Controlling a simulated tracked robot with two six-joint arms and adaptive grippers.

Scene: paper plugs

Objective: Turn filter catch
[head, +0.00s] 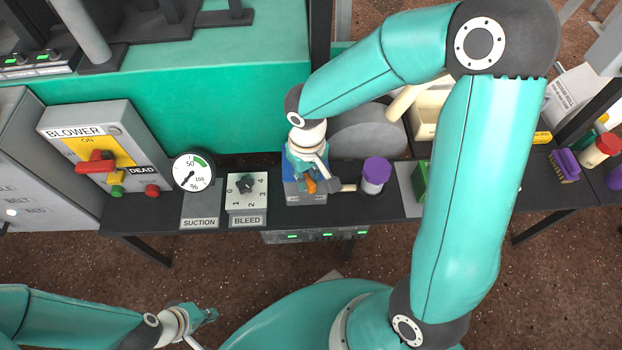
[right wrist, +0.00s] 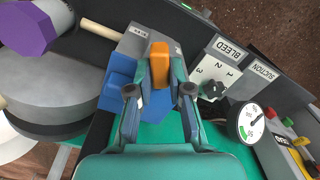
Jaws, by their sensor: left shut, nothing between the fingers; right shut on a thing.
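My right gripper (head: 313,178) reaches down over the box and is shut on the catch. In the right wrist view the catch (right wrist: 159,58) stands between the fingertips of the gripper (right wrist: 159,72), and the blue box (right wrist: 119,88) lies under them. The fingers hide part of the box top. My left gripper (head: 207,315) is shut and empty, low in the head view, away from the bench.
Left of the box stand the bleed dial (head: 247,190), the suction gauge (head: 193,172) and the blower panel (head: 95,150). A purple-capped jar (head: 375,178) stands close on the right. A grey drum (head: 368,132) is behind. My right arm covers part of the bench's right side.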

